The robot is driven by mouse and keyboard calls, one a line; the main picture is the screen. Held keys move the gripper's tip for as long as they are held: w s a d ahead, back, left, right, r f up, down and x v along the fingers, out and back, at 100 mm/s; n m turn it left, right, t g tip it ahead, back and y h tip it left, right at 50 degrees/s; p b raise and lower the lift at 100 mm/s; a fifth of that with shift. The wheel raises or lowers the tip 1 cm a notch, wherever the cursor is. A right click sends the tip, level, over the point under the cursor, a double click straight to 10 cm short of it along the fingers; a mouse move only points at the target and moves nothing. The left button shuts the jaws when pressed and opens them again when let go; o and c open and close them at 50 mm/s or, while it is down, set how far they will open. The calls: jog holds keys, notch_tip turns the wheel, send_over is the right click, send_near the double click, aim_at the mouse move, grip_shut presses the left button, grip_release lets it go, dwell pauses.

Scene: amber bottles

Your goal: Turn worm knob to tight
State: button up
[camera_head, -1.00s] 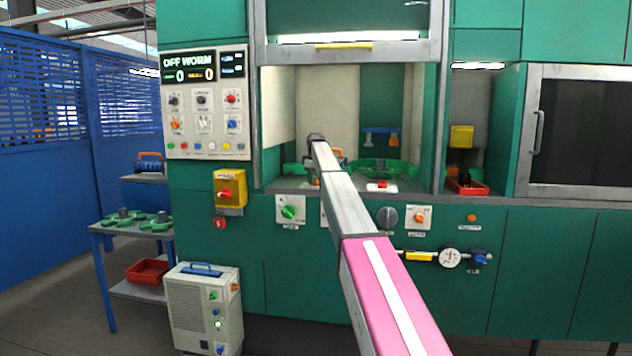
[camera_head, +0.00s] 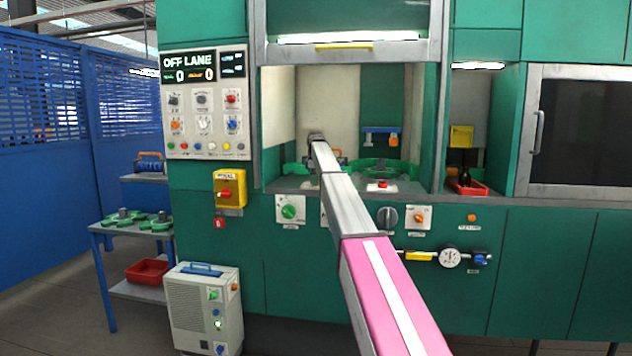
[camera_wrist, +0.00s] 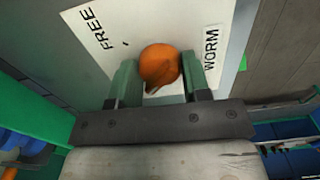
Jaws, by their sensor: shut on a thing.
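The worm knob (camera_wrist: 158,62) is a round orange knob on a white plate (camera_wrist: 100,62) in the wrist view. The plate carries the word FREE at its left and WORM at its right. My gripper (camera_wrist: 161,74) has one green finger on each side of the knob and is shut on it. A ridge on the knob's lower part points down and slightly left in the wrist view; which setting it marks I cannot tell. In the head view my arm reaches into the open bay, and its end hides the knob and fingers.
A display (camera_head: 188,68) at the upper left reads OFF LANE above several small knobs and buttons. In the bay, a green ring-shaped part (camera_head: 372,165) and a red button (camera_head: 383,184) lie right of my arm. A bottle stands in a red tray (camera_head: 470,189) further right.

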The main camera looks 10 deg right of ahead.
jog(key=shift+n, duration=0.3)
jog(key=o, duration=0.9)
jog(key=shift+r, duration=0.1)
notch_tip(320, 180, up, 11)
jog(key=shift+f, duration=0.15)
dwell(0.3)
